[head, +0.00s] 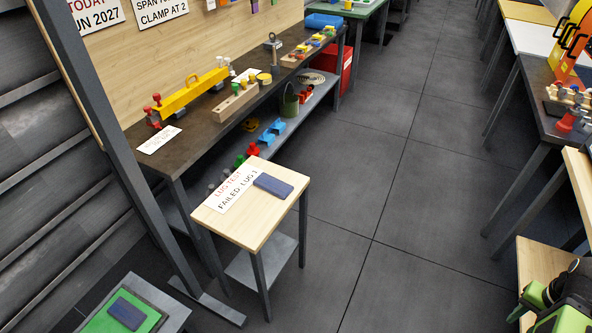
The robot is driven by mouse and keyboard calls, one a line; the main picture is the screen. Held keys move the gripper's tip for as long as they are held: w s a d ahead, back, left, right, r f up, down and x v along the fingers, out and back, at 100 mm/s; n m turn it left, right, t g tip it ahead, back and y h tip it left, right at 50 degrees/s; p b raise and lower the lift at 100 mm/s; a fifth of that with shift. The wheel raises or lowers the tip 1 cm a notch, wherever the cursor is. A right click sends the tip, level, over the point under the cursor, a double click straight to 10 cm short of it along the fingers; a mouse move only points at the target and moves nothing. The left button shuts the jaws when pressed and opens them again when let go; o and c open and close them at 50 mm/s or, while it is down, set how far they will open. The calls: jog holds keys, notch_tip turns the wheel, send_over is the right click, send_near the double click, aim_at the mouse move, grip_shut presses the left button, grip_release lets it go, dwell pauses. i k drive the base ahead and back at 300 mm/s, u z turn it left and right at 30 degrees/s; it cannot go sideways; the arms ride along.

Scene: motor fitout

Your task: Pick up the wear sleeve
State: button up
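I cannot make out for certain which thing is the wear sleeve. Small parts that I cannot identify stand on the dark workbench (218,101) at the left and on its lower shelf.
A small wooden table (240,223) with a sign and a dark blue pad (273,185) stands mid-left. A green-topped stand (98,323) is at the lower left. A green and black machine (560,302) is at the lower right. The grey floor aisle (380,200) is clear.

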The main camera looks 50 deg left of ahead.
aim_at(281, 190)
jog(key=i, duration=0.7)
jog(key=u, duration=4.1)
jog(key=i, duration=0.1)
jog(key=z, duration=2.25)
jog(key=k, duration=0.15)
jog(key=z, duration=4.4)
jog(key=k, duration=1)
jog(key=z, duration=5.8)
